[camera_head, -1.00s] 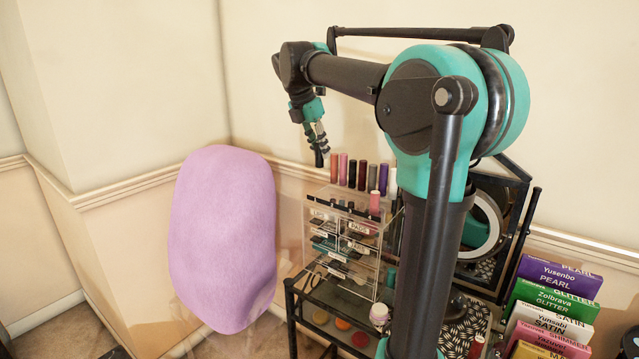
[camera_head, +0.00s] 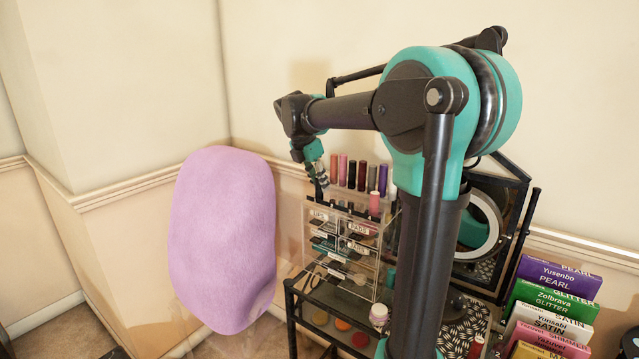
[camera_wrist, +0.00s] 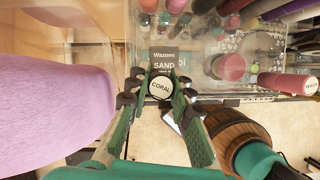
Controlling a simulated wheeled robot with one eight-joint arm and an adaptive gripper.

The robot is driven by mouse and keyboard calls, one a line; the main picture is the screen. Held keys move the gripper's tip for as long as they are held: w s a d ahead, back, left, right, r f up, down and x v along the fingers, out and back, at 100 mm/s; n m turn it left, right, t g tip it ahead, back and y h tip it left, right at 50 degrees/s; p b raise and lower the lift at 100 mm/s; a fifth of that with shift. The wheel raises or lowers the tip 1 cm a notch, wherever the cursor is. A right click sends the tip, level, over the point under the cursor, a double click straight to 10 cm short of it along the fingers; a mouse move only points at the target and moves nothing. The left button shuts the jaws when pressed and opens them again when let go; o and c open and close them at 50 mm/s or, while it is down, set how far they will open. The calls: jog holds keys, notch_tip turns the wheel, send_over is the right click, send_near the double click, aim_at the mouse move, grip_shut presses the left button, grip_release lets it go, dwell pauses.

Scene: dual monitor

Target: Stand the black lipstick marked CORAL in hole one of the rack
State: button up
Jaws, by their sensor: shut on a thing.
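My gripper (camera_head: 318,178) is shut on the black lipstick (camera_head: 321,192), held roughly upright at the left end of the clear organiser's top. In the wrist view, the lipstick's round end marked CORAL (camera_wrist: 160,87) shows between the fingers (camera_wrist: 160,97). The rack (camera_head: 345,207) is a dark strip along the organiser's top front edge. A pink lipstick (camera_head: 375,203) stands towards its right end. Hole one is not clearly visible, and I cannot tell whether the black lipstick's lower end is in a hole.
Several lipsticks (camera_head: 361,176) stand in a row behind, close to my gripper. The clear organiser (camera_head: 370,262) has labelled drawers. A round mirror (camera_head: 484,228) stands to the right, and a large pink cushion-like shape (camera_head: 222,240) fills the left.

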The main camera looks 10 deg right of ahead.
jog(key=shift+f, duration=0.1)
jog(key=o, duration=0.9)
jog(key=shift+o, duration=0.2)
jog(key=v, duration=1.2)
